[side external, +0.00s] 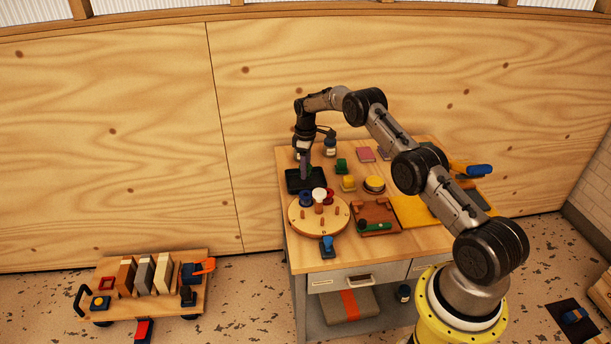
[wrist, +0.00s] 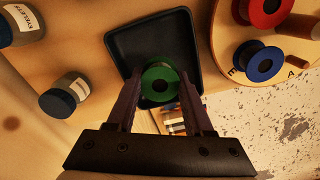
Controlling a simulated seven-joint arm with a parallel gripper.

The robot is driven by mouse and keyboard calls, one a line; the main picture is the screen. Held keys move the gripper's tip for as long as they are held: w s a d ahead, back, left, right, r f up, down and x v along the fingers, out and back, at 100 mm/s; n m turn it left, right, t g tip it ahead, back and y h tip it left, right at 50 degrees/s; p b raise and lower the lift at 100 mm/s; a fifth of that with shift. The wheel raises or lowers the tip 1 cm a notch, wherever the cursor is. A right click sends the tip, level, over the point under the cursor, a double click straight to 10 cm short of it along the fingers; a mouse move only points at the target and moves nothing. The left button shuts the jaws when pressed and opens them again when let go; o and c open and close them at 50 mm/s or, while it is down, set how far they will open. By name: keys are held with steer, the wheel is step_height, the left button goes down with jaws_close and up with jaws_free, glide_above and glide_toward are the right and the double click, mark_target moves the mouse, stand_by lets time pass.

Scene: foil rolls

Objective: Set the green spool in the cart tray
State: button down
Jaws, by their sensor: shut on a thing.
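In the side view my gripper (side external: 305,172) points down at the black tray (side external: 292,181) on the table; the spool is not clearly visible there. In the wrist view the spool overlaps the black tray (wrist: 140,42); I cannot tell whether it touches the tray. A wheeled wooden cart (side external: 160,303) stands on the floor at the left, carrying blocks and small items.
A round wooden board (side external: 300,225) with red and blue spools (wrist: 258,62) stands close to the tray. Jars (wrist: 66,96) stand on the tray's other side. The table (side external: 325,258) also holds a yellow mat and several small items. Open floor lies between table and cart.

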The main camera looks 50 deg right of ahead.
mark_target(305, 183)
steer(key=shift+w+f, duration=0.1)
steer(key=shift+f, duration=1.55)
steer(key=shift+f, duration=0.1)
steer(key=shift+f, duration=0.15)
steer(key=shift+c, duration=1.4)
jaws_free()
